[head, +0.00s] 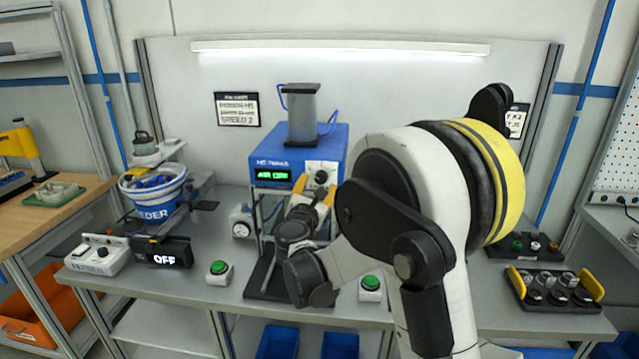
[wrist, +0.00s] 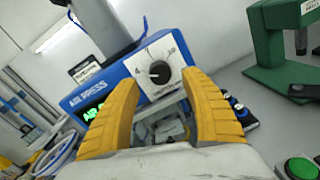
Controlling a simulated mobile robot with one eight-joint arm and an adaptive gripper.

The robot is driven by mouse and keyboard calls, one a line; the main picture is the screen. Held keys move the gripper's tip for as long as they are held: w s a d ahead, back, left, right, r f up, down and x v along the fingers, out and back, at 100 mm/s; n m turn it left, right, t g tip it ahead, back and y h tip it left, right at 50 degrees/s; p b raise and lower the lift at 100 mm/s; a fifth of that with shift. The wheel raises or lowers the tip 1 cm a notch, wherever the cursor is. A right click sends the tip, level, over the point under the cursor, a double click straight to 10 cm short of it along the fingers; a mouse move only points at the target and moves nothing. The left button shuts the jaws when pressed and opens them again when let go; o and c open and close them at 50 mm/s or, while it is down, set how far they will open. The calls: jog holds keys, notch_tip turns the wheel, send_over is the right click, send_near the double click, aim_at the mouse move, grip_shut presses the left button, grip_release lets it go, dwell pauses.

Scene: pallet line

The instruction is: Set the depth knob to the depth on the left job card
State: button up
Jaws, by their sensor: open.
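The depth knob (wrist: 159,73) is a dark knob on a white dial plate on the blue press; in the wrist view its pointer aims to the left, and marks 4 and 10 are readable. The knob also shows in the head view (head: 321,177). My gripper (wrist: 165,90) has yellow fingers spread open, one on each side below the dial, apart from the knob. In the head view my gripper (head: 318,190) is just below the dial.
The press's green display (head: 272,175) sits left of the dial. Green buttons (head: 218,267) stand at the bench front. A feeder bowl (head: 153,187) is at left, and a tray with dark round parts (head: 553,288) at right. My arm partly hides another card (head: 517,120).

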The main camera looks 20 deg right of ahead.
aim_at(320, 179)
jog(key=shift+x, duration=1.8)
grip_shut()
